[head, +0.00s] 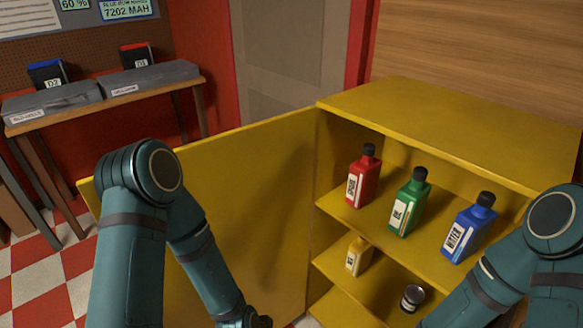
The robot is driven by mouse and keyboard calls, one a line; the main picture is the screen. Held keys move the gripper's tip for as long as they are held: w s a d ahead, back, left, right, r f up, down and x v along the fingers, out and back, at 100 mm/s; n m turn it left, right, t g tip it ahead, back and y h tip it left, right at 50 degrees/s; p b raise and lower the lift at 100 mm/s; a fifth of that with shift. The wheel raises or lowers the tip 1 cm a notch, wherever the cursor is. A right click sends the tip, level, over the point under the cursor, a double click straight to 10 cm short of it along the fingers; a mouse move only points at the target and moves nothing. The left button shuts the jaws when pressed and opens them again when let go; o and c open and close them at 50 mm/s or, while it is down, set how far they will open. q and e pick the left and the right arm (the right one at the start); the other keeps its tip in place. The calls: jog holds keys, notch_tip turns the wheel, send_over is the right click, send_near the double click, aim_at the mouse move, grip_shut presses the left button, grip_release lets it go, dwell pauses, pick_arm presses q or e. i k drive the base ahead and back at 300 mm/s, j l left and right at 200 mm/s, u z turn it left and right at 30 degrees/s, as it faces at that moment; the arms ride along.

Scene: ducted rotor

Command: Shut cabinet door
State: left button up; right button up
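The yellow cabinet (450,120) stands at the right with its front open. Its yellow door (255,200) is swung wide open to the left from the cabinet's left front edge. My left arm is in front of the door and hides part of it. That arm's wrist end reaches the bottom edge of the picture, and its fingers are out of view. My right arm comes in at the lower right, in front of the cabinet's right side. Its gripper is below the picture. Whether either arm touches the door cannot be told.
A red bottle (364,178), a green bottle (409,203) and a blue bottle (468,230) stand on the upper shelf. A small yellow bottle (358,256) and a dark jar (412,298) are lower down. A wooden table (110,112) with grey cases stands at the left wall.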

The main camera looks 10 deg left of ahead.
aim_at(253, 183)
jog(key=j, duration=0.25)
jog(key=k+j, duration=0.15)
jog(key=j+z, duration=0.15)
jog(key=j, duration=0.2)
jog(key=k+j+z, duration=0.2)
jog(key=j, duration=0.15)
jog(key=j+z, duration=0.15)
jog(key=j, duration=0.25)
jog(key=k+j+z, duration=0.35)
jog(key=j, duration=0.3)
jog(key=j+z, duration=0.2)
jog(key=j, duration=0.25)
jog(key=k+j+z, duration=0.25)
jog(key=j, duration=0.2)
jog(key=j+z, duration=0.4)
jog(key=j, duration=0.6)
jog(key=k+j, duration=0.1)
jog(key=j, duration=0.2)
jog(key=k+j, duration=0.1)
jog(key=j, duration=0.2)
